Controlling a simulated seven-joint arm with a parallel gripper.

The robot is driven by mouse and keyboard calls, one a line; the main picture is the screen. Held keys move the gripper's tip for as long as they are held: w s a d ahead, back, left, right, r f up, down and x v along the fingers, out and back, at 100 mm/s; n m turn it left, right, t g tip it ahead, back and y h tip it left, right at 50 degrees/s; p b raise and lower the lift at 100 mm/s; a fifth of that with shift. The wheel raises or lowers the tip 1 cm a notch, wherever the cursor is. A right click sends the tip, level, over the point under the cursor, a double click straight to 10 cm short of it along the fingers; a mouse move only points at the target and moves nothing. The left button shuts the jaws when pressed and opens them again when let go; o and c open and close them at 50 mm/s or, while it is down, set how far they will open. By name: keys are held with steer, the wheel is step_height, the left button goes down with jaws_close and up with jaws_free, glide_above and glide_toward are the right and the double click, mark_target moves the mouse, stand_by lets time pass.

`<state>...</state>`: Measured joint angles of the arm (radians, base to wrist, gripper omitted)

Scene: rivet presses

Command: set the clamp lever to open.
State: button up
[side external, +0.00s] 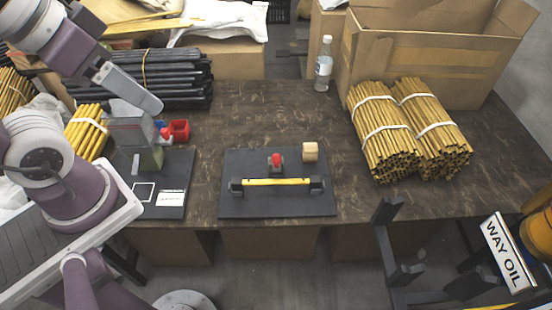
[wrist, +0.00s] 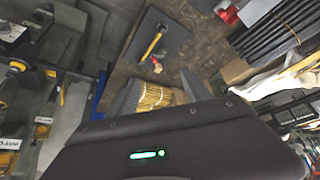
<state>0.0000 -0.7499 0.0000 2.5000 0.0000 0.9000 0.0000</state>
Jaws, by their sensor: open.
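A dark plate (side external: 240,208) lies at the middle of the table. On it a yellow bar (side external: 277,182) runs left to right between two dark end blocks. A small red-topped grey part (side external: 276,161) stands just behind the bar, and a pale wooden block (side external: 310,152) is behind it to the right. I cannot tell for sure which part is the clamp lever. In the wrist view the plate (wrist: 177,40) and yellow bar (wrist: 152,46) show beyond the fingers. My gripper (wrist: 161,77) is open, empty and apart from the plate.
A grey-and-green press (side external: 131,135) and a red bin (side external: 180,130) stand left of the plate. Bundled yellow rods (side external: 385,140) lie to the right. A water bottle (side external: 324,64) and open carton (side external: 420,65) are behind. The table just around the plate is clear.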

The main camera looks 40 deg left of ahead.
stand_by(0.3)
steer(key=shift+w, duration=0.1)
steer(key=c, duration=0.3)
steer(key=n+g+h, duration=0.1)
steer(key=n+g, duration=0.3)
steer(key=n, duration=0.2)
glide_above(276, 155)
steer(key=s, duration=0.1)
step_height(276, 155, down, 20)
steer(key=shift+c, duration=0.2)
steer(key=shift+g, duration=0.4)
steer(key=f, duration=1)
steer(key=shift+w+f, duration=0.1)
steer(key=shift+w, duration=0.25)
steer(key=shift+w+f, duration=0.1)
steer(key=shift+f, duration=0.5)
jaws_close()
